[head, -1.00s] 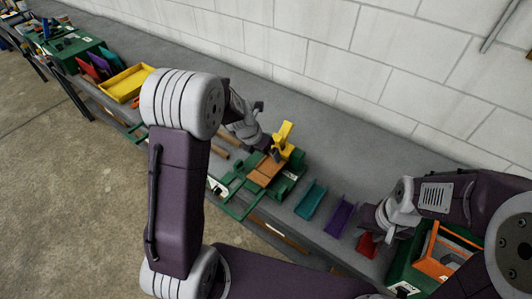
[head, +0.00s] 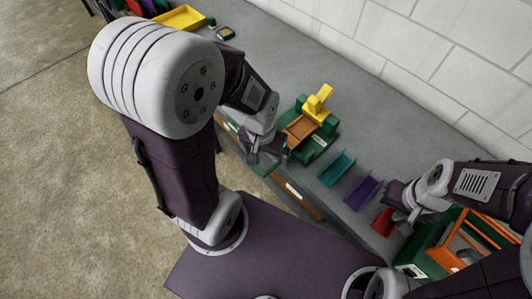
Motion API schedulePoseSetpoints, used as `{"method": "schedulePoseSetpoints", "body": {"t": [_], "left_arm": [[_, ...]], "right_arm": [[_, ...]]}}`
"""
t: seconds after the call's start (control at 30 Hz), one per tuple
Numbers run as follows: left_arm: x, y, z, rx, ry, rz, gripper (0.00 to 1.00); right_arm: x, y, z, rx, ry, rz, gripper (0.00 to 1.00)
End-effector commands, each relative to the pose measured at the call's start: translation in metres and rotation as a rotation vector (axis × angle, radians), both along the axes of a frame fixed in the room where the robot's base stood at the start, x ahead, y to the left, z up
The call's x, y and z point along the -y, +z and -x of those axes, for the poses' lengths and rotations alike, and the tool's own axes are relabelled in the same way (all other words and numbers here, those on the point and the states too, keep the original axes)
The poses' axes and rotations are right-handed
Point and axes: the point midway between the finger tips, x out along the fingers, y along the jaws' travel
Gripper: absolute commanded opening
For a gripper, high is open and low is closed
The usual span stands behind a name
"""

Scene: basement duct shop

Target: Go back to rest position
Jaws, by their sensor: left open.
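My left gripper (head: 266,158) is open and empty. It hangs at the front edge of the bench, left of a green bench tool (head: 318,143) with a yellow lever (head: 319,100) and an orange-brown piece (head: 299,128) on it. My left arm is bent, its large grey elbow joint close to the camera. My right gripper (head: 402,218) is low over the bench at the right, beside a small red piece (head: 383,222). Its fingers are small and partly hidden, so I cannot tell whether they are open.
A teal channel (head: 337,168) and a purple channel (head: 362,191) lie on the grey bench (head: 380,120). A green bin (head: 412,254) with orange parts stands at the right. A yellow tray (head: 181,19) is at the far left. A block wall (head: 430,60) runs behind.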

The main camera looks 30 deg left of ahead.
Motion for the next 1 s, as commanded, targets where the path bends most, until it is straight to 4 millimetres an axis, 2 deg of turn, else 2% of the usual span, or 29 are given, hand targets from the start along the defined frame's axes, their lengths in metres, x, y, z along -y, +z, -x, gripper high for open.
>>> {"method": "schedulePoseSetpoints", "body": {"t": [0.27, 0.5, 0.63, 1.0], "left_arm": [[0.0, -0.005, 0.0, 0.0, -0.007, -0.001, 0.98], [0.0, -0.065, 0.0, 0.0, -0.005, -0.001, 0.98], [0.0, -0.057, 0.0, 0.0, -0.005, -0.001, 0.98], [0.002, -0.055, -0.002, -0.001, -0.005, 0.001, 1.0]], "right_arm": [[0.0, -0.005, 0.0, 0.0, 0.0, 0.0, 0.36], [0.0, -0.065, 0.0, -0.001, 0.0, 0.0, 0.36], [0.0, -0.057, 0.0, 0.0, 0.0, 0.0, 0.36], [0.0, -0.055, 0.0, 0.0, 0.0, 0.0, 0.36]]}}
